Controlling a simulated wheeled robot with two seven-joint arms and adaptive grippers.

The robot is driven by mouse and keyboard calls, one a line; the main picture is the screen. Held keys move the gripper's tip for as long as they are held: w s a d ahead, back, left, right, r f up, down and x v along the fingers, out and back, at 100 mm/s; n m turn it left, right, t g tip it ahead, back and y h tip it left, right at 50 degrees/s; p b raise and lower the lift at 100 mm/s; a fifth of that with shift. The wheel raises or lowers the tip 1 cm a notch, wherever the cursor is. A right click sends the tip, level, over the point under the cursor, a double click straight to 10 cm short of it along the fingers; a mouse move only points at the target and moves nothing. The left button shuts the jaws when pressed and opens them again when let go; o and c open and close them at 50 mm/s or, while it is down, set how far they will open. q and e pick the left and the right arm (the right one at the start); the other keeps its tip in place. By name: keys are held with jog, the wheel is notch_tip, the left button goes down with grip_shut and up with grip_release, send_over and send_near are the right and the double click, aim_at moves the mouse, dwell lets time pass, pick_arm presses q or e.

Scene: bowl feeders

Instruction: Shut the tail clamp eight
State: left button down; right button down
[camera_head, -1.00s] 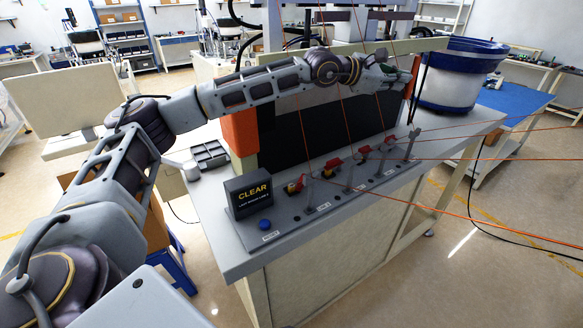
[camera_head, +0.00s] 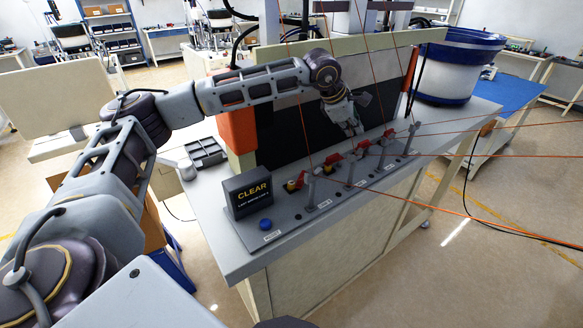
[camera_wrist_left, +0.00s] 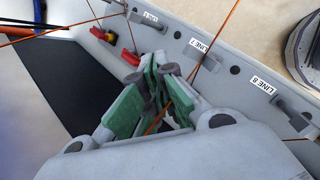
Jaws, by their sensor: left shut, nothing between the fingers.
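A row of grey clamp levers with red parts runs along the bench panel (camera_head: 284,224). In the head view several levers stand up, but their labels are too small to read. In the wrist view a grey clamp part (camera_wrist_left: 294,118) lies beside the "LINE 8" label (camera_wrist_left: 262,85); most of it is cut off or hidden, and I cannot tell whether it is open. My left gripper (camera_head: 352,130) points down behind the levers. In the wrist view its green-padded fingers (camera_wrist_left: 158,72) are together and empty, apart from that clamp part. My right gripper is out of view.
Taut orange lines cross the bench and run off right. A "CLEAR" display (camera_head: 250,193) and a blue button (camera_head: 265,224) stand at the panel's left end. A dark upright panel (camera_head: 290,130) rises behind. A blue-white bowl feeder (camera_head: 446,78) stands at the right.

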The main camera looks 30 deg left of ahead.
pick_arm(q)
jog(key=s+a+f+g+y, duration=0.3)
jog(key=s+a+y, duration=0.1)
jog(key=s+a, duration=0.25)
jog(key=m+g+y, duration=0.1)
jog(key=g+y, duration=0.2)
jog(key=g, duration=0.1)
send_over(302, 177)
jog(key=a, duration=0.4)
jog(key=shift+s+r, duration=0.1)
jog(key=shift+s, duration=0.15)
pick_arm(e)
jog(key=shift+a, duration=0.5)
pick_arm(q)
jog(key=shift+a, duration=0.1)
jog(key=p+x, duration=0.1)
jog(key=x, duration=0.9)
jog(key=shift+w+d+p, duration=0.15)
jog(key=shift+d+p, duration=0.35)
jog(key=shift+d, duration=0.3)
jog(key=shift+w+d+p, duration=0.25)
jog(key=shift+d+p, duration=0.05)
jog(key=shift+d, duration=0.85)
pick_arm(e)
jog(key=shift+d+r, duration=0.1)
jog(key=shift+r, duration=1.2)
